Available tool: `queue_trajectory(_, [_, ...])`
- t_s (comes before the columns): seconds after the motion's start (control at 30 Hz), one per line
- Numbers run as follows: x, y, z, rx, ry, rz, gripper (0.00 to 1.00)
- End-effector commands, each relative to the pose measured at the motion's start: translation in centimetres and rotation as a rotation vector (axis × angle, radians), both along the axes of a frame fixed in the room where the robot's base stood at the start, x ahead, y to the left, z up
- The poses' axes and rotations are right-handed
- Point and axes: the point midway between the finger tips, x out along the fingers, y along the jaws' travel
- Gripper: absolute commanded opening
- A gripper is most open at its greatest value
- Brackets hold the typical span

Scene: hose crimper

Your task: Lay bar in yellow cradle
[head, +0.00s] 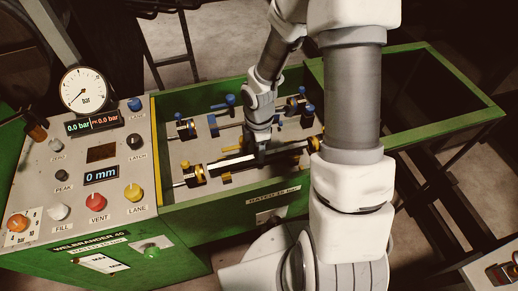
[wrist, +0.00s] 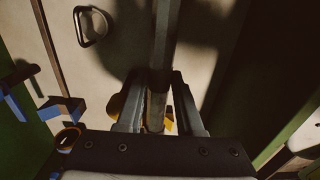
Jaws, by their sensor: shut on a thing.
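My gripper (head: 261,155) is over the bed of the green machine, shut on a long grey bar (head: 233,160). In the wrist view the bar (wrist: 164,40) runs lengthwise between the two fingers (wrist: 160,100). In the head view the bar slants up slightly to the right, close above the front row of yellow fittings. Yellow cradle parts show near its left end (head: 225,177), partly under it. Whether the bar touches them cannot be told. In the wrist view yellow pieces (wrist: 115,106) show beside and under the fingers.
A front yellow-ringed fitting (head: 194,175) stands at the bar's left end. Blue fittings (head: 184,129) form a row behind. The control panel (head: 105,150) with its gauge (head: 87,90) is at left. The green frame (head: 440,115) at right encloses a dark open space.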

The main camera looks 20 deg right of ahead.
Motion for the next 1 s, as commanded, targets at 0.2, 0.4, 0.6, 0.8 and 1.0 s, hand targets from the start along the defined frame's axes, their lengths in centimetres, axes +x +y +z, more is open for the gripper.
queue_trajectory(0.2, [0.07,0.01,-1.16,0.000,-0.002,0.000,0.00])
queue_trajectory(0.4, [0.07,0.00,-1.14,0.000,-0.002,0.000,0.00])
queue_trajectory(0.6, [0.06,-0.01,-1.15,0.000,-0.001,0.000,0.55])
queue_trajectory(0.8, [0.02,-0.01,-1.18,0.000,0.000,-0.001,0.70])
queue_trajectory(1.0, [-0.04,-0.02,-1.10,0.000,0.001,-0.001,0.70])
